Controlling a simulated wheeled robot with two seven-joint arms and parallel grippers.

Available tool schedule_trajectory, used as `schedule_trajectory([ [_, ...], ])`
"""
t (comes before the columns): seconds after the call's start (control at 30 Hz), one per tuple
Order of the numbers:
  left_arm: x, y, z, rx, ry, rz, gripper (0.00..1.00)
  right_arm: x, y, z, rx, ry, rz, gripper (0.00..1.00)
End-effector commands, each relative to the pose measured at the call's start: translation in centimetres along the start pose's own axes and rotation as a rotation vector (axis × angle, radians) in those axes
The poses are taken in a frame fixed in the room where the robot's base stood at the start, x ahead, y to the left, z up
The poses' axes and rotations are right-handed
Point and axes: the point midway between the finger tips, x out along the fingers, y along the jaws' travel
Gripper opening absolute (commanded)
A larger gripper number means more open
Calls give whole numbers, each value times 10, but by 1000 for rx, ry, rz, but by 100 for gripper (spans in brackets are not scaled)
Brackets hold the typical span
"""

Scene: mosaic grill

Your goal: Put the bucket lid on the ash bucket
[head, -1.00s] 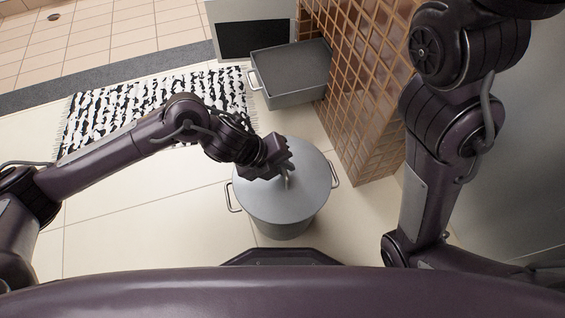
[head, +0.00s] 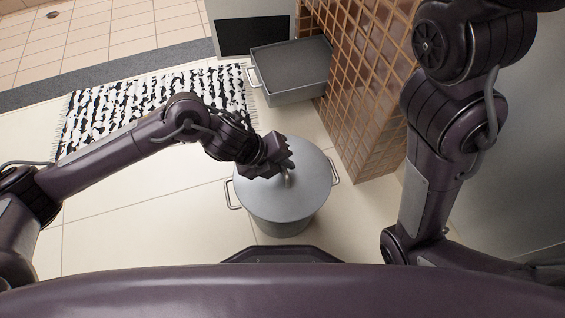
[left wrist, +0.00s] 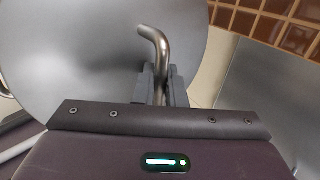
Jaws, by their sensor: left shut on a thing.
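The ash bucket (head: 278,222) is a grey metal pot with side handles, standing on the tiled floor in front of me. The round grey bucket lid (head: 308,178) lies over its top and covers the opening. In the head view, lid and rim look lined up; I cannot tell whether the lid is fully seated. My left gripper (head: 284,172) is over the lid and shut on its bent metal handle. The left wrist view shows the lid (left wrist: 85,60) close below and the handle between the fingers (left wrist: 162,85). My right gripper is out of view.
A grey rectangular bin (head: 290,92) stands behind the bucket beside a brown tiled pillar (head: 365,120). A black and white rug (head: 110,105) lies at the back left. The floor left of the bucket is clear.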

Motion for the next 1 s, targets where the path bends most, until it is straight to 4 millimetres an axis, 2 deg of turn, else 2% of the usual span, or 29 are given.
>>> schedule_trajectory([
  [0.43, 6, 7, -3, 2, 6, 11, 0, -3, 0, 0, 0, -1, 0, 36],
  [0.47, 7, 8, -3, 2, 6, 12, 13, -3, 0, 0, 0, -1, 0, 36],
  [0.63, 6, 7, -2, 1, 5, 9, 35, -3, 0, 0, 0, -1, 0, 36],
  [1.0, 6, 7, -1, 0, 2, 10, 36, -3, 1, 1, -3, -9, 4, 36],
])
